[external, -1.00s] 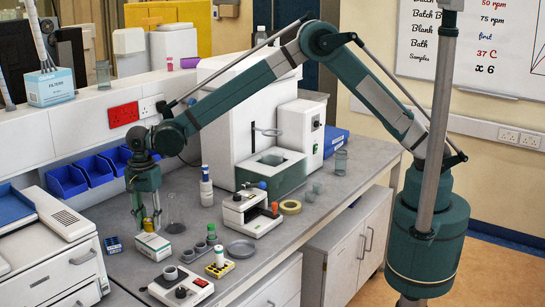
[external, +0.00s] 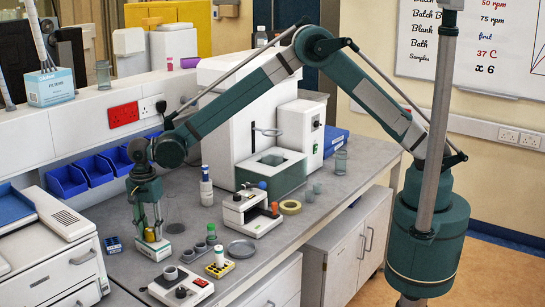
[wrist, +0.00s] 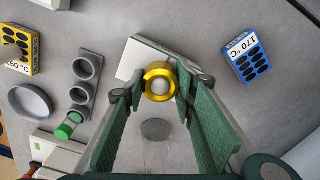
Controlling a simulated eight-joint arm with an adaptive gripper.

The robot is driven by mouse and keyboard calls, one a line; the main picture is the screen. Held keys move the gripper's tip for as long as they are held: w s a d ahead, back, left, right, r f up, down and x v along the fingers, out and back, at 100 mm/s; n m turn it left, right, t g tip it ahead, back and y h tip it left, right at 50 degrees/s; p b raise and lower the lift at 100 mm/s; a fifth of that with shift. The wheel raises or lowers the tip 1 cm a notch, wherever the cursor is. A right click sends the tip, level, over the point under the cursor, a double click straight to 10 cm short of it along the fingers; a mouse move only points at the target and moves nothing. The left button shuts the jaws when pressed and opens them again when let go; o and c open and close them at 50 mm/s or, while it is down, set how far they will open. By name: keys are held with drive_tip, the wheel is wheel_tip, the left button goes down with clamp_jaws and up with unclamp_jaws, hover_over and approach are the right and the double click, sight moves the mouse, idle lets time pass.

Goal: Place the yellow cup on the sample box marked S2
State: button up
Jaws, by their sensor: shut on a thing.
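The yellow cup (wrist: 160,82) shows in the wrist view as a round gold ring between my fingertips. In the external view the yellow cup (external: 150,235) is at the lower end of my gripper (external: 148,232). My gripper (wrist: 159,88) is shut on the cup. A white sample box with a green edge (wrist: 128,62) lies just under the cup, which overlaps its near side in the wrist view. The same box (external: 153,252) shows in the external view. Its marking is not readable, and I cannot tell whether the cup touches it.
A blue block marked 170 °C (wrist: 242,54) lies to the right in the wrist view. A grey holder with round wells (wrist: 85,85), a grey dish (wrist: 30,102) and a yellow block (wrist: 18,48) lie left. Blue bins (external: 97,171) line the wall.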

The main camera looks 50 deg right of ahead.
drive_tip(key=o, duration=1)
drive_tip(key=shift+c, duration=0.2)
drive_tip(key=shift+r, duration=0.1)
wheel_tip(320, 180, up, 12)
idle(0.5)
idle(0.3)
